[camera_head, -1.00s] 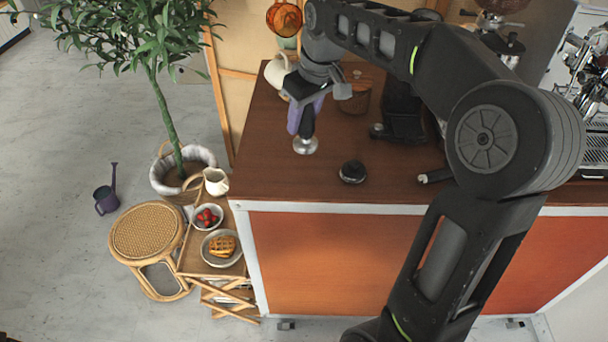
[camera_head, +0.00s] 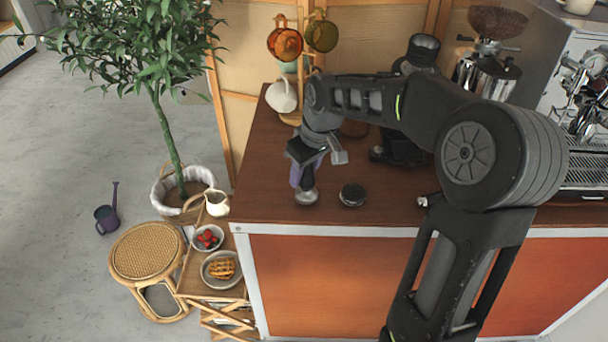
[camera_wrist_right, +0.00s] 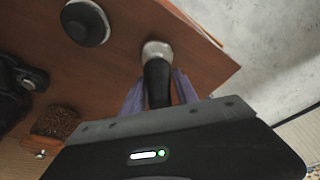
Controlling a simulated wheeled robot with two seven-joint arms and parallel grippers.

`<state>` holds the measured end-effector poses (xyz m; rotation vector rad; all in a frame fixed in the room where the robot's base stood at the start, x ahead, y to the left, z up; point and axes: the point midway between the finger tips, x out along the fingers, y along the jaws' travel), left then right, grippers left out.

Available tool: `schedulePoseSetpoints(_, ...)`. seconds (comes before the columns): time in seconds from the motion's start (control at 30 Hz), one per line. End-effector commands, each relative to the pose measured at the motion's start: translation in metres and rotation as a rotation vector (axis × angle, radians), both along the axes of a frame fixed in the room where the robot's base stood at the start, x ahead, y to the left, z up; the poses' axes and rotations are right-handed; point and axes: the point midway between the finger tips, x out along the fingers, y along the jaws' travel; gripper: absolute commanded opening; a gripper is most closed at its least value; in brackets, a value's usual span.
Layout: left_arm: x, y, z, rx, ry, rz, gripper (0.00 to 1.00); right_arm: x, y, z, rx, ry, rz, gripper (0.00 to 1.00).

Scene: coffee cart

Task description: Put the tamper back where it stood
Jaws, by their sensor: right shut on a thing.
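The tamper has a dark handle and a silver metal base (camera_head: 306,196). My right gripper (camera_head: 303,174), with purple fingers, is shut on its handle near the left front part of the wooden counter top (camera_head: 262,205). In the right wrist view the tamper's dark handle (camera_wrist_right: 157,82) sits between the purple fingers, with its silver base beyond them. The tamper looks upright, with its base at or just above the counter; I cannot tell if it touches. A round black disc-shaped object (camera_head: 352,194) lies just right of it. My left gripper is not in view.
A mug tree with a white mug (camera_head: 281,96) and amber mugs (camera_head: 285,43) stands behind. A black grinder (camera_head: 405,150) and an espresso machine (camera_head: 580,110) are to the right. The counter's left edge is close to the tamper. A side table with bowls stands below left.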

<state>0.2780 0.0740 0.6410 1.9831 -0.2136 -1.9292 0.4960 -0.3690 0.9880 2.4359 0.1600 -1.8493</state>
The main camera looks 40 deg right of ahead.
Motion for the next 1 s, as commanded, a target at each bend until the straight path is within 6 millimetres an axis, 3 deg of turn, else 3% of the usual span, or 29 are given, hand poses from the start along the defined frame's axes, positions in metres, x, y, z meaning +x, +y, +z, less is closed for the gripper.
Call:
schedulePoseSetpoints(0.1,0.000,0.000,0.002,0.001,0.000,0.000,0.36,0.000,0.000,-0.010,0.000,-0.001,0.000,0.00)
schedulePoseSetpoints(0.5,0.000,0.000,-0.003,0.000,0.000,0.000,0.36,0.000,0.000,-0.016,-0.001,-0.002,0.001,0.00)
schedulePoseSetpoints(0.53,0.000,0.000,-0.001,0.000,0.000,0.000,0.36,0.000,0.000,-0.015,0.000,-0.001,0.001,0.38)
schedulePoseSetpoints(0.77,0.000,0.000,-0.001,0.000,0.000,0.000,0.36,0.000,0.000,-0.015,0.000,0.000,0.001,0.57)
schedulePoseSetpoints(1.0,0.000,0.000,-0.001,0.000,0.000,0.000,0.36,0.000,0.000,-0.014,0.000,-0.001,0.000,0.58)
